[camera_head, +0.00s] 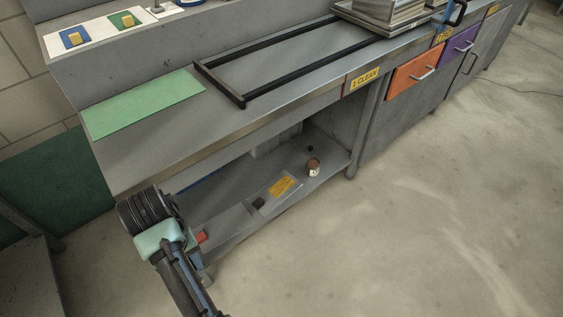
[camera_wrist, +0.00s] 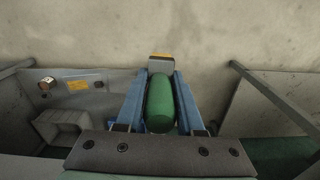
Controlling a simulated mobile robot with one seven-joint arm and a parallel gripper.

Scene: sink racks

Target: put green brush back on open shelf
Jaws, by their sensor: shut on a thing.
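In the wrist view my gripper (camera_wrist: 160,85) has its two blue fingers closed on either side of the green brush (camera_wrist: 160,105). The brush shows as a rounded green body lying lengthwise between the fingers, with a grey and yellow piece at the fingertips. The open shelf (camera_head: 235,226) is the low grey board under the counter in the head view. It also shows at the left of the wrist view (camera_wrist: 105,102). My arm stands at the shelf's near left end in the head view, where it hides the brush and most of the gripper.
A small brown-and-white can (camera_head: 313,167), a yellow label (camera_head: 282,186) and a small red item (camera_head: 201,237) are on the shelf. A grey bin (camera_wrist: 62,126) stands there too. The counter (camera_head: 240,108) and its legs border the opening. Open floor (camera_head: 430,200) lies right.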

